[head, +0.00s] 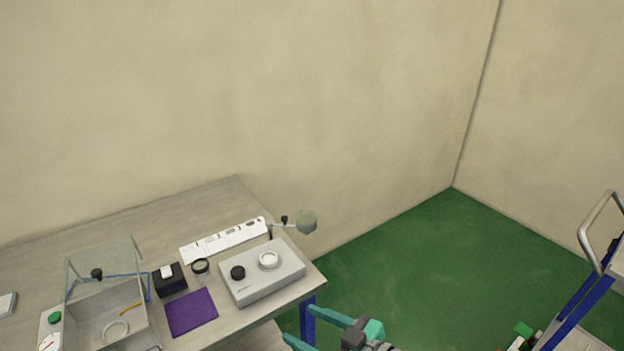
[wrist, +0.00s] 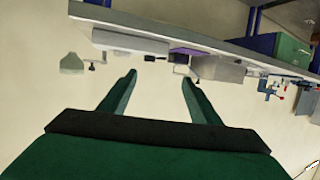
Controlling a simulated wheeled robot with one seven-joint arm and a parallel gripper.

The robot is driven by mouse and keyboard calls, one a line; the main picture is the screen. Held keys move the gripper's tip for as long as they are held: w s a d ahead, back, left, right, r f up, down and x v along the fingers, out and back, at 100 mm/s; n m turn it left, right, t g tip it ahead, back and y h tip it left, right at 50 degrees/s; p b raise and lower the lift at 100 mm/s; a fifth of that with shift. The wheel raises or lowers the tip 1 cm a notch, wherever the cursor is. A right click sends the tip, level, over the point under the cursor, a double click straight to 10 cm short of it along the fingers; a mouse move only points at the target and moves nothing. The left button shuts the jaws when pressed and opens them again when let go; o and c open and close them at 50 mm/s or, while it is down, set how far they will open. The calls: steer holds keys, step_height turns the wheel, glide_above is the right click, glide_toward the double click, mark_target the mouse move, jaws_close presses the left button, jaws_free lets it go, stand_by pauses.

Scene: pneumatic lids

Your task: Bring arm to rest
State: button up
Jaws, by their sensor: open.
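My gripper (head: 298,323) shows at the bottom of the head view. Its two teal fingers point left toward the blue table leg (head: 307,318), by the right front corner of the workbench (head: 222,207). In the wrist view my gripper (wrist: 159,77) has its fingers spread apart with nothing between them. That view is upside down, with the bench edge (wrist: 220,42) across its top and the bench items hanging below it. Whether the fingers touch the leg I cannot tell. The rest of my arm is mostly out of view.
On the bench are a grey box (head: 284,282) with a knob and a white ring, a purple mat (head: 191,313), a black block (head: 170,284), a white strip (head: 225,240) and a clear-lidded chamber (head: 100,265). Green floor (head: 420,260) lies open at right, before a blue-framed cart (head: 580,300).

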step_height(320, 180, down, 11)
steer(key=s+a+m+t+h, duration=0.1)
steer(key=m+t+h, duration=0.25)
steer(key=m, duration=0.35)
steer(key=s+d+f+m+h, duration=0.2)
steer(key=s+f+m+h, duration=0.25)
steer(key=s+f, duration=0.35)
steer(key=s+r+t+h, duration=0.1)
steer(key=s+r, duration=0.1)
steer(key=s, duration=0.8)
steer(key=s+r+t+h, duration=0.2)
steer(key=s+r, duration=0.1)
steer(key=s, duration=0.7)
steer(key=shift+a+r+n+h, duration=0.15)
steer(key=shift+r+n+h, duration=0.15)
steer(key=shift+n, duration=0.15)
